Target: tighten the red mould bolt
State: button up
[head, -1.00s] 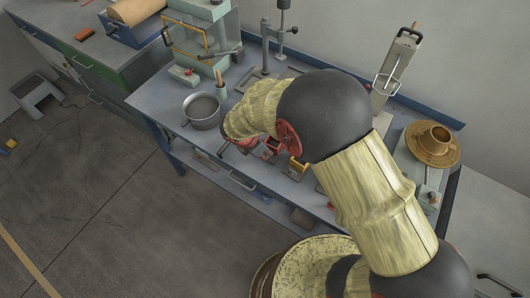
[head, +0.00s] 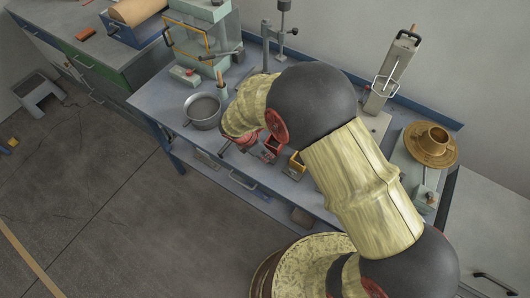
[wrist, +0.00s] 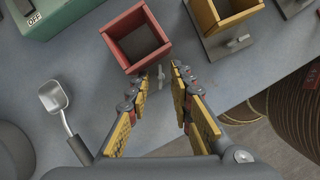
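The red mould (wrist: 138,38) is an open square box near the top of the wrist view. Its small grey bolt (wrist: 160,76) sticks out from its near side. My gripper (wrist: 157,79) is open, with one fingertip on each side of the bolt; I cannot tell whether either finger touches it. In the head view the red mould (head: 269,151) shows beside my wrist, while my arm hides most of my gripper and the bolt is too small to make out.
A yellow mould (wrist: 232,8) with its own bolt (wrist: 238,42) stands to the right. A metal scoop (wrist: 54,97) lies to the left, near a green box with an OFF switch (wrist: 33,17). A grey pot (head: 203,109) stands left of my arm.

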jog(key=v, duration=1.2)
jog(key=shift+s, duration=0.1)
dwell(0.4)
jog(key=s+d+r+m+g+y, duration=0.1)
jog(key=s+d+r+m, duration=0.25)
jog(key=s+m, duration=0.55)
jog(key=s+d+r+m+t+y, duration=0.1)
jog(key=s+d+r+m+t, duration=0.1)
jog(key=s+d+r+m, duration=0.2)
jog(key=s+d+r+m+t+y, duration=0.2)
jog(key=s+d+r+m, duration=0.3)
jog(key=d+r+m, duration=0.4)
notch_tip(320, 180, up, 8)
jog(key=shift+s+d+f+m+t, duration=0.25)
jog(key=shift+d+m+t, duration=0.15)
jog(key=shift+d, duration=0.5)
